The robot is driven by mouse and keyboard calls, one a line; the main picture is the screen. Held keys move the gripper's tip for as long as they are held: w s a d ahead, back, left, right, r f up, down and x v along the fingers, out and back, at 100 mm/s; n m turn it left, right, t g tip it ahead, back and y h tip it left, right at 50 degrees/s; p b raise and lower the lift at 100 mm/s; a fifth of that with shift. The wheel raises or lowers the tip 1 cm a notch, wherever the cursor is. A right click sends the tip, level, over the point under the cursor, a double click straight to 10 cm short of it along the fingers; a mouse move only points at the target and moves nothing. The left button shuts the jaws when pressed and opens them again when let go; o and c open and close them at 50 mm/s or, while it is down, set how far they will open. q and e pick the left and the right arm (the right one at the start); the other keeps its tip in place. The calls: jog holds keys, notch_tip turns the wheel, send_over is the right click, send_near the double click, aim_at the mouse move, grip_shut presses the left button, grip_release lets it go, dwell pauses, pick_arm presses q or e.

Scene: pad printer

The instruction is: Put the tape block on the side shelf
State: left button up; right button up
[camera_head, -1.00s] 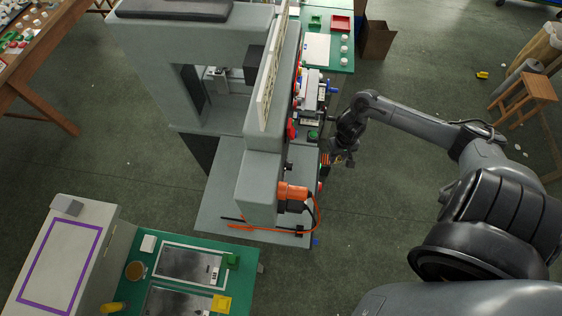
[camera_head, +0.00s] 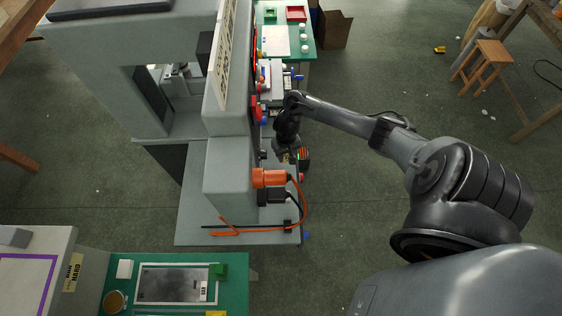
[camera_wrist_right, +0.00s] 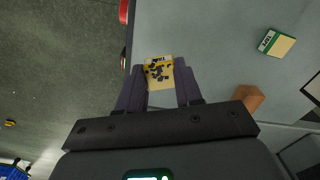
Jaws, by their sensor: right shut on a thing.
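My right gripper (camera_head: 292,158) is beside the grey pad printer (camera_head: 230,120), near the right edge of its plate. In the right wrist view the gripper (camera_wrist_right: 160,88) is shut on a yellow block with dark marks and a pale printed top edge, which I take to be the tape block (camera_wrist_right: 158,70). A grey flat surface (camera_wrist_right: 215,50), possibly the side shelf, lies beyond the fingertips. I cannot tell whether the block touches it. In the head view the arm mostly hides the block. My left gripper is not in view.
A small green and cream labelled block (camera_wrist_right: 276,43) and a brown-orange block (camera_wrist_right: 250,97) show on the right in the wrist view. An orange tool with a cable (camera_head: 270,178) is close to the gripper. Open floor (camera_head: 345,210) lies to the right.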

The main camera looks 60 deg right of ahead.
aim_at(282, 165)
jog(key=shift+w+a+f, duration=0.2)
jog(key=shift+w+f, duration=0.35)
jog(key=shift+w, duration=0.25)
notch_tip(282, 165, down, 4)
jog(key=shift+r+b, duration=0.25)
jog(key=shift+b, duration=0.85)
jog(key=shift+f, duration=0.2)
jog(key=shift+f, duration=0.15)
jog(key=o, duration=1.1)
